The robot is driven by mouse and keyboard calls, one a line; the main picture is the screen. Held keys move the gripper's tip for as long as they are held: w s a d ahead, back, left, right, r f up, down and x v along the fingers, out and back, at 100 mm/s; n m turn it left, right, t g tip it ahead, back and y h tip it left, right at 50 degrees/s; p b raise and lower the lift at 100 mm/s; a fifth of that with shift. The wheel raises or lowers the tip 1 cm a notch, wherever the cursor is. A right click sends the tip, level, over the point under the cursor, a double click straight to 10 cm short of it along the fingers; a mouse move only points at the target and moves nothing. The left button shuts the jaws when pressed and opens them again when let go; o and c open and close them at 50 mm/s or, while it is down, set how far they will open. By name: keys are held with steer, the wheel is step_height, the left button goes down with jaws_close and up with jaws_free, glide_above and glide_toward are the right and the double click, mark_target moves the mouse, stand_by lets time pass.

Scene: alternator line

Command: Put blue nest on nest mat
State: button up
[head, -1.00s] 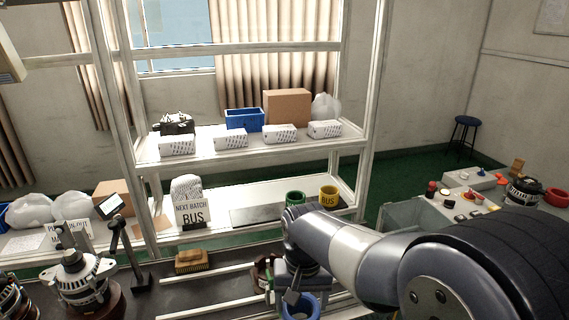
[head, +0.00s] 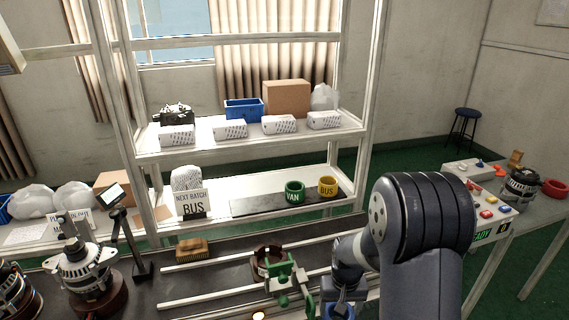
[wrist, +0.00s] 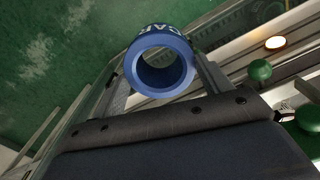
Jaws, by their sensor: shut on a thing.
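The blue nest (wrist: 161,68) is a hollow ring-shaped cup with white letters that look like "CAR". My gripper (wrist: 162,82) is shut on it, one finger on each side, in the wrist view. In the head view the blue nest (head: 340,312) shows only partly at the bottom edge, below my wrist. The nest mat (head: 255,206) is a dark strip on the lower shelf of the rack. A green VAN nest (head: 293,196) and a yellow BUS nest (head: 328,190) stand on its right part; its left part is bare. My gripper is in front of the mat, apart from it.
A green clamp fixture (head: 285,279) and a brown ring (head: 268,252) are on the bench between pale rails, left of my wrist. The upper shelf (head: 250,136) lies above the mat, with rack posts on both sides.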

steer(key=f+b, duration=0.2)
steer(key=f, duration=0.1)
steer(key=f+b, duration=0.2)
steer(key=shift+w+d, duration=0.2)
steer(key=shift+d, duration=0.15)
steer(key=shift+r, duration=0.25)
